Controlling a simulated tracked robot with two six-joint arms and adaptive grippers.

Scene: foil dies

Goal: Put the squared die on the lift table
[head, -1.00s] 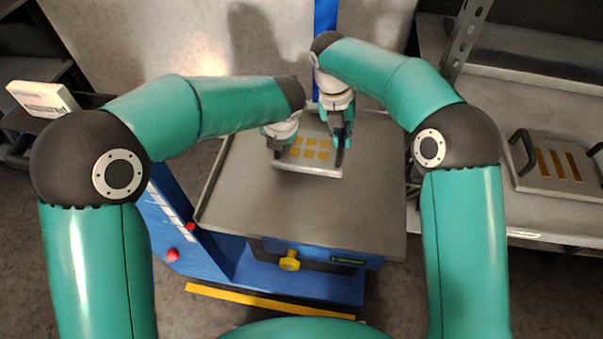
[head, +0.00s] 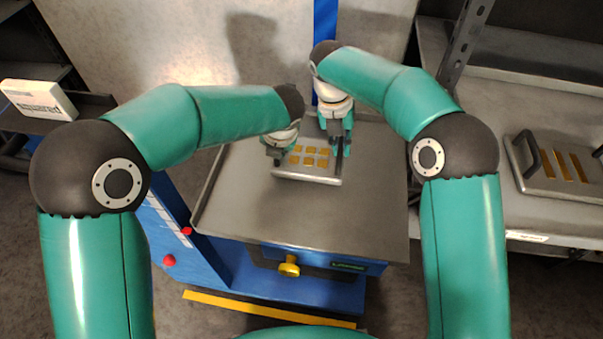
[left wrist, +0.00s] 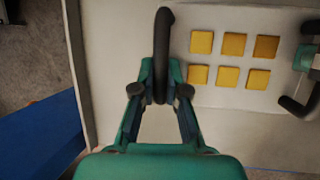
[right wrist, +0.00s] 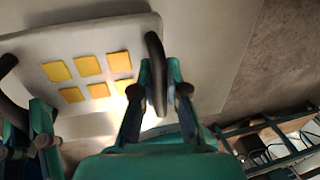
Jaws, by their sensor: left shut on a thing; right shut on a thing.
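The squared die (head: 303,177) is a grey plate with several gold squares and a black handle at each side. It is over the grey top of the lift table (head: 300,217), toward the back; I cannot tell if it touches the top. My left gripper (head: 279,155) is shut on the die's left handle, clear in the left wrist view (left wrist: 162,60). My right gripper (head: 341,145) is shut on the right handle, clear in the right wrist view (right wrist: 155,75). The squares also show in the left wrist view (left wrist: 230,60).
A second die (head: 560,175) with gold stripes lies on the shelf (head: 520,215) at the right. A white box (head: 38,98) sits on a dark shelf at the left. The lift table's front half is clear. It has a blue base and a yellow knob (head: 289,267) in front.

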